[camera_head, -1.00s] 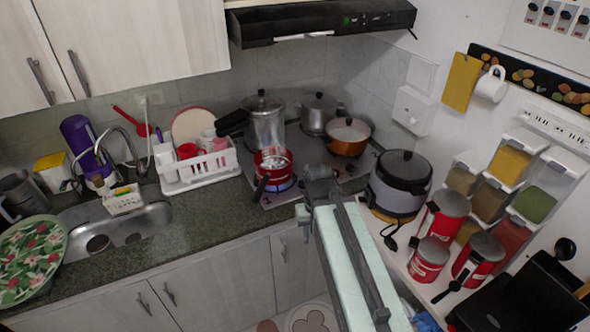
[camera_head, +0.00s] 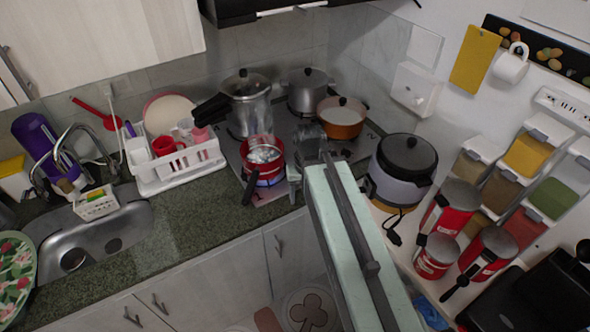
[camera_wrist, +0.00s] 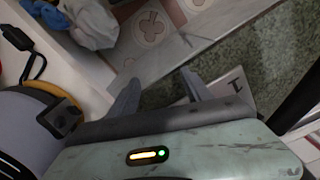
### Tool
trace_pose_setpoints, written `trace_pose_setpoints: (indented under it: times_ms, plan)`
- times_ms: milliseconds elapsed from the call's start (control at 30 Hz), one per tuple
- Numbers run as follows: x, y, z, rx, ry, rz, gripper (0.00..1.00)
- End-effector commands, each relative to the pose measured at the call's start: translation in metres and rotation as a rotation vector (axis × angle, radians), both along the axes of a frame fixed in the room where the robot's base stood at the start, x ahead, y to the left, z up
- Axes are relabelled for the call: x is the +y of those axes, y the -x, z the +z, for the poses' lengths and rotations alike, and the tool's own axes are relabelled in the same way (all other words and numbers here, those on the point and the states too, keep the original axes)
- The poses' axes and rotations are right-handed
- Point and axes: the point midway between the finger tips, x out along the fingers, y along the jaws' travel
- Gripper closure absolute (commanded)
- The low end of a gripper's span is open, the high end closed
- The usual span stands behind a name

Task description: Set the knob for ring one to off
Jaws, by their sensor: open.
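The stove top (camera_head: 228,146) stands in the back corner and carries several pots. A red pot (camera_head: 263,160) sits on its front left burner, with a blue glow beneath. My gripper (camera_head: 308,168) is at the stove's front, right of the red pot, and partly blends with the dark pots behind. In the wrist view its two fingers (camera_wrist: 160,78) are spread and empty, over the counter's front edge. A pale stove corner (camera_wrist: 238,84) with a dark mark lies right of the fingers. I cannot make out the knob for ring one in either view.
A rice cooker (camera_head: 402,170) stands close right of my gripper. The red pot's dark handle (camera_head: 250,190) sticks out toward the front. A silver pot (camera_head: 247,100) and an orange pot (camera_head: 342,118) stand behind.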

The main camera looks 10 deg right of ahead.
Motion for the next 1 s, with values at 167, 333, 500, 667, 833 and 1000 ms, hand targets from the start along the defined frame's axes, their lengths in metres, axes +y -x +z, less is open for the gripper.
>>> trace_pose_setpoints:
  times_ms: [167, 333, 500, 667, 833, 1000]
  plan:
    - [-0.012, -0.039, 0.010, -0.010, -0.106, -0.558, 0.43]
    - [-0.020, -0.084, 0.022, 0.053, -0.261, -1.274, 0.43]
    - [-0.030, -0.114, 0.033, 0.162, -0.373, -1.792, 0.43]
    - [-0.034, -0.125, 0.037, 0.224, -0.415, -1.997, 0.43]
    - [-0.033, -0.125, 0.036, 0.231, -0.418, -2.020, 0.43]
    - [-0.029, -0.128, 0.020, 0.230, -0.417, -2.017, 0.43]
